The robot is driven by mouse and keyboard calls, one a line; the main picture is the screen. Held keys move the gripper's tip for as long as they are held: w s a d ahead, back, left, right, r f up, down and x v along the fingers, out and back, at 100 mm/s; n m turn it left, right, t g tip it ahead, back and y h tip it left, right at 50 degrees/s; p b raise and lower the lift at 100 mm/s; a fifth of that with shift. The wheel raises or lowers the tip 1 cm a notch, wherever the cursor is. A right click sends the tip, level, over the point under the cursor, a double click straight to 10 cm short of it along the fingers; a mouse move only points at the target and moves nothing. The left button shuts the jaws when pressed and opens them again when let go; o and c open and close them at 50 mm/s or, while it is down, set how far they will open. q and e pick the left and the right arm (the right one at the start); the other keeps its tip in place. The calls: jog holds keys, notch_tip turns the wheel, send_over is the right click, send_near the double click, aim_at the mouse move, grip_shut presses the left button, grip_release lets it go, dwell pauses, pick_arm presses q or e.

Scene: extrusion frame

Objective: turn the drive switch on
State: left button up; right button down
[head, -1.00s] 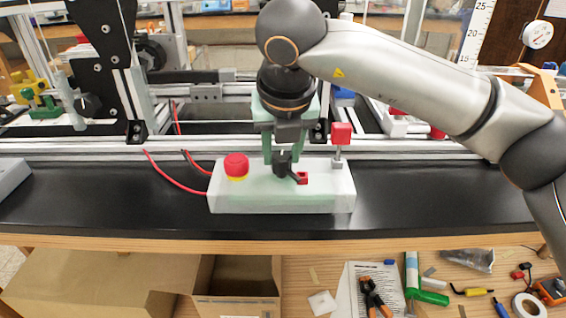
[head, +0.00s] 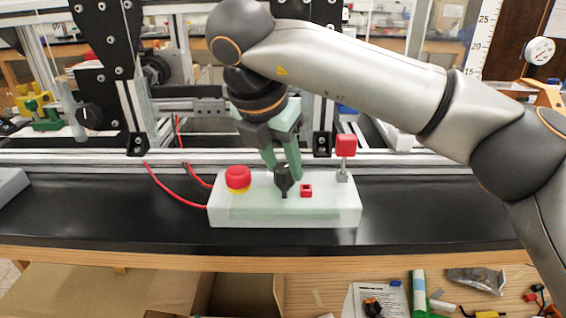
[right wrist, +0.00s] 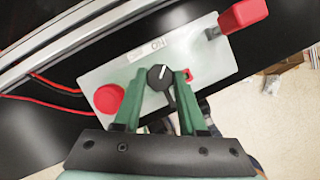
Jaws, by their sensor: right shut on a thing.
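The drive switch looks to be a black rotary knob (head: 284,181) on top of a white control box (head: 335,210). My right gripper (head: 284,173), with green fingers, comes down from above and is shut on the knob, a finger on each side. In the head view the knob's handle points toward the box's front edge. In the right wrist view the knob (right wrist: 160,78) sits between the fingertips (right wrist: 159,75), its white line pointing up and slightly right. An ON label (right wrist: 157,44) lies above it there. My left gripper is not in view.
A red mushroom button (head: 238,177) stands left of the knob. A small red square part (head: 306,190) sits just right of it, and a red block on a post (head: 346,146) at the box's right end. Red cables run left. An aluminium rail (head: 80,158) passes behind.

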dwell(0.4)
jog(key=shift+c, duration=2.3)
grip_release()
jog(key=shift+r, duration=0.1)
jog(key=shift+s+r, duration=0.1)
jog(key=shift+r, duration=0.1)
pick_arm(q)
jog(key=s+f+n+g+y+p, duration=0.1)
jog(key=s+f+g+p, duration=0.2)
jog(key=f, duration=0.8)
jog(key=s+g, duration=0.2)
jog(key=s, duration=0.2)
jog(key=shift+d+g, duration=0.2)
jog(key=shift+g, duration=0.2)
pick_arm(e)
jog(key=v, duration=1.2)
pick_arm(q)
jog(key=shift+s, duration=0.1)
pick_arm(e)
jog(key=shift+a, duration=0.15)
